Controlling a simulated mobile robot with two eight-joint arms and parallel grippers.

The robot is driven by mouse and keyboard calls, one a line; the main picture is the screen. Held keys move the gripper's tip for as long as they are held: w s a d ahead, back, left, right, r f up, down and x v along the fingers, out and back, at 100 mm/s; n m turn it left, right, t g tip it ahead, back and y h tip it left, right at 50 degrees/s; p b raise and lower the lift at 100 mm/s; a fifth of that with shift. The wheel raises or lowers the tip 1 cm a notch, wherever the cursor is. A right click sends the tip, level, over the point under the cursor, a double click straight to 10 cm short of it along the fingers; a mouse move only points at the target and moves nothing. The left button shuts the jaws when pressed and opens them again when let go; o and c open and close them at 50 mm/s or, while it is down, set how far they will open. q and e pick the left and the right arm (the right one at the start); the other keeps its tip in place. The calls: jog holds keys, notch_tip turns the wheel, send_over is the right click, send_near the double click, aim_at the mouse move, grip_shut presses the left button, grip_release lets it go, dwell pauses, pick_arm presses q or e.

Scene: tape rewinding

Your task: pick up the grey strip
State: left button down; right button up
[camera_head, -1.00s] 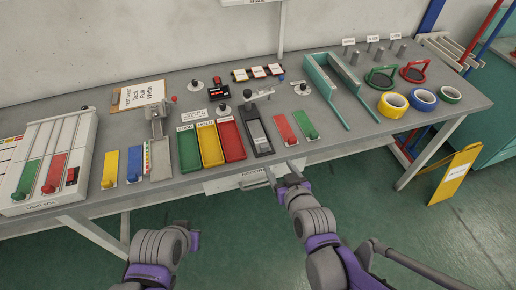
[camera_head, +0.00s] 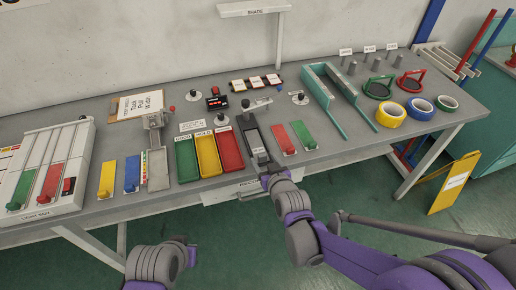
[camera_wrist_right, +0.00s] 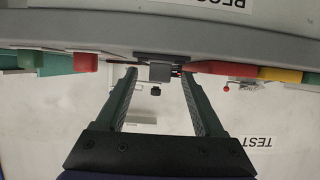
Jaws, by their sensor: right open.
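A grey strip (camera_head: 253,136) lies in a long dark holder (camera_head: 246,119) near the front edge of the table, just right of the red tray. My right gripper (camera_head: 263,163) is at the table's front edge, by the near end of this holder. In the right wrist view the right gripper (camera_wrist_right: 156,75) is open, its two fingers apart. A small grey block (camera_wrist_right: 154,72) shows between the fingertips at the table edge; I cannot tell whether it is the strip or the holder. My left gripper (camera_head: 191,254) is low in front of the table, its fingers unclear.
A red tray (camera_head: 229,149) stands close on the left, with yellow and green trays beyond. Red (camera_head: 283,139) and green (camera_head: 304,135) strips lie close on the right. A teal frame (camera_head: 319,88) and tape rolls (camera_head: 391,114) are farther right. The floor in front is clear.

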jog(key=shift+w+a+f, duration=0.15)
jog(key=shift+w+f, duration=0.1)
jog(key=shift+w, duration=0.2)
grip_shut()
